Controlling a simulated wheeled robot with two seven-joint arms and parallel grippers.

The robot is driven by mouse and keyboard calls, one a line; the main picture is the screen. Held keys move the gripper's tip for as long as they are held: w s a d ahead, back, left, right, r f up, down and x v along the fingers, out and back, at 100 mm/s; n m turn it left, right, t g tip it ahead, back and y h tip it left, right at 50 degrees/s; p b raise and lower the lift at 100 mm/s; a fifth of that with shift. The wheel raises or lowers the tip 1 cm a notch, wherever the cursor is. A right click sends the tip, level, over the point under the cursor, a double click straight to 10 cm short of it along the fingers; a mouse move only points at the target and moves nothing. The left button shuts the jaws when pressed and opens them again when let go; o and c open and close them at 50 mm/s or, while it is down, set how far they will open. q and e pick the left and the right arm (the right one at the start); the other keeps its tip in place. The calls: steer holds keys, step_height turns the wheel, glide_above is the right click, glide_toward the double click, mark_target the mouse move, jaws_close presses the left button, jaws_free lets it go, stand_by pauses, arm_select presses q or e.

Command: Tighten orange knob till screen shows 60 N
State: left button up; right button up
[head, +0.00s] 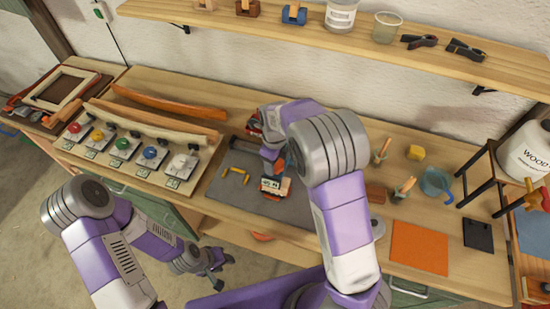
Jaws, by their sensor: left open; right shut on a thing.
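A small dark device with a pale screen (271,184) stands on the grey mat, near the bench's front edge. The digits on the screen are too small to read. Part of the orange knob (278,167) shows just above the screen, under my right gripper (271,160). My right gripper points down and is shut on the knob; its fingers and wrist hide most of it. My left gripper (214,272) is open and empty, low in front of the bench, away from the device.
A row of stations with red (74,127), yellow (98,135), green, blue (149,151) and white knobs stands on the left, before bent laths (165,103). Yellow pieces (235,171) lie on the grey mat (225,198). An orange sheet (418,248) and blue mug (436,183) are at right.

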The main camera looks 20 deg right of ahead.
stand_by(0.3)
steer(key=o, duration=1.1)
steer(key=shift+c, duration=0.2)
steer(key=shift+r, duration=0.15)
step_height(320, 180, up, 7)
steer(key=shift+r+p, duration=0.2)
steer(key=shift+p, duration=0.15)
